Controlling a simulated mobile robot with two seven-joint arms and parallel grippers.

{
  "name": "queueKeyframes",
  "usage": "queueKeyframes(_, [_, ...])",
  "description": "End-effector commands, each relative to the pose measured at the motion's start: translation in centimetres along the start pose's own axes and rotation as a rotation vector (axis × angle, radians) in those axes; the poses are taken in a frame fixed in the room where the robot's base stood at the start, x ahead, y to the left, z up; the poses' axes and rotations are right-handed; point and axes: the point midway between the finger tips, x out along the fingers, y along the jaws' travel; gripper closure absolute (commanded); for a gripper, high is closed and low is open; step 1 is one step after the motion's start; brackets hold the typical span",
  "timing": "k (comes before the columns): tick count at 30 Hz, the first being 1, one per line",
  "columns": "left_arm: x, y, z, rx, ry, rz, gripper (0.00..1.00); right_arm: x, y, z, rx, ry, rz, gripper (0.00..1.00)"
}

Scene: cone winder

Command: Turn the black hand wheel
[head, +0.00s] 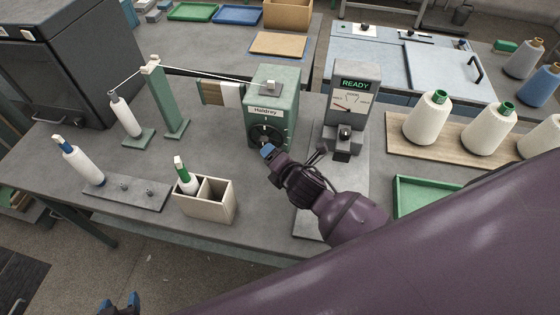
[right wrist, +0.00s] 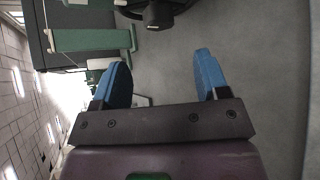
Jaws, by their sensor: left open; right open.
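The black hand wheel (head: 265,132) is on the front face of the green winder housing (head: 287,85). My right gripper (head: 267,150) is just in front of the wheel's lower part and hides some of it. In the right wrist view, the two blue fingers (right wrist: 163,65) are wide apart with nothing between them. The black wheel (right wrist: 155,12) shows beyond them at the top edge, partly cut off. I see no contact with it. My left gripper (head: 120,304) shows its blue fingertips at the bottom left of the head view, open and away from the table.
A grey gauge unit reading READY (head: 352,95) stands right of the winder. A divided box (head: 222,204) with a bobbin, a grey peg rail (head: 130,195) and a green post (head: 168,105) stand left. Yarn cones (head: 427,116) and a green tray (head: 412,197) are at right.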

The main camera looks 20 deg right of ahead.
Motion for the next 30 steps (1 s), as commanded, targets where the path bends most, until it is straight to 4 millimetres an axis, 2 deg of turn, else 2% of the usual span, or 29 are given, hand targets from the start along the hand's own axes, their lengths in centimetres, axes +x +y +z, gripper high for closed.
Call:
queueKeyframes(3, [0.0,0.0,0.0,0.000,0.000,0.000,0.48,-1.4,-0.1,0.0,0.000,0.000,0.000,0.32])
queueKeyframes(9, [0.0,0.0,0.0,0.000,0.000,0.000,0.48,-2.3,0.0,0.0,0.000,0.000,-0.001,0.32])
queueKeyframes(30, [0.1,0.0,-0.1,0.000,0.002,0.000,0.48,-2.3,0.0,0.0,0.000,0.000,0.000,0.32])
